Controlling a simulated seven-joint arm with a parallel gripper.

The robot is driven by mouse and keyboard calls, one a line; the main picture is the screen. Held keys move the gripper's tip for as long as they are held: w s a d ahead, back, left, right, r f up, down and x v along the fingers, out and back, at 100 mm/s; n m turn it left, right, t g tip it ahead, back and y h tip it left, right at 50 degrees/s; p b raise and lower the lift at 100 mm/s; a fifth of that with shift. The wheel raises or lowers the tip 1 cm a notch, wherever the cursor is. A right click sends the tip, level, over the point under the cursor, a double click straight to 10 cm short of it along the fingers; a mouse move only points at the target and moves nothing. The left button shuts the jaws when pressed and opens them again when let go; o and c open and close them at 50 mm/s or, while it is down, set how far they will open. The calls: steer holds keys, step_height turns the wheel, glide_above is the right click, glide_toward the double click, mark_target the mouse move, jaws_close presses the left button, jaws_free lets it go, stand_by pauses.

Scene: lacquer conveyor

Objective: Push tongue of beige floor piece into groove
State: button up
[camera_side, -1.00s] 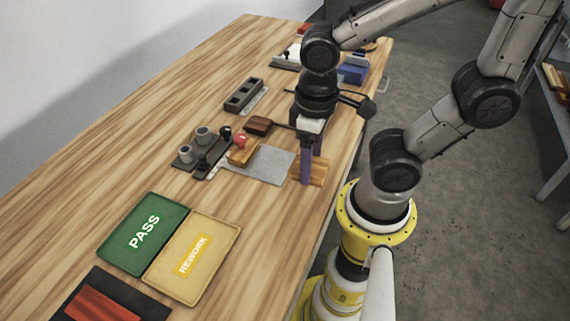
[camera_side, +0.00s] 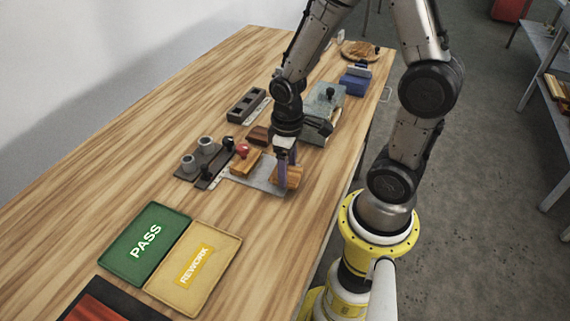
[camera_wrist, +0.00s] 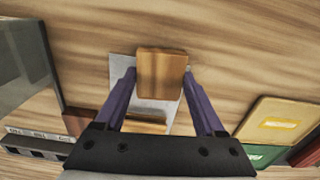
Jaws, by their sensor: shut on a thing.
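A beige-brown wooden floor piece (camera_side: 291,177) lies low over the right end of a grey plate (camera_side: 262,187) in the side view. It also shows in the wrist view (camera_wrist: 161,74). My gripper (camera_side: 287,175) points down with its purple fingers on either side of this piece, shut on it. A second wooden piece (camera_side: 246,162) sits at the plate's left, beside a red-knobbed clamp (camera_side: 242,150). It shows in the wrist view (camera_wrist: 144,124) between my fingers, nearer the palm. A gap of grey plate separates the two pieces. Tongue and groove are too small to make out.
A dark fixture with grey cylinders (camera_side: 205,145) stands left of the plate. A dark brown block (camera_side: 258,136), a slotted black holder (camera_side: 246,104) and a grey machine (camera_side: 322,105) are behind. A green PASS tray (camera_side: 146,242) and yellow REWORK tray (camera_side: 193,264) lie in front.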

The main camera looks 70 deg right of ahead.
mark_target(266, 171)
steer(key=shift+s+d+f+m, duration=0.5)
steer(key=shift+s+d+f, duration=0.15)
steer(key=shift+d+f, duration=0.1)
steer(key=shift+w, duration=2.9)
steer(key=shift+w, duration=1.15)
steer(key=o, duration=1.3)
steer(key=shift+o, duration=0.2)
step_height(266, 171, up, 14)
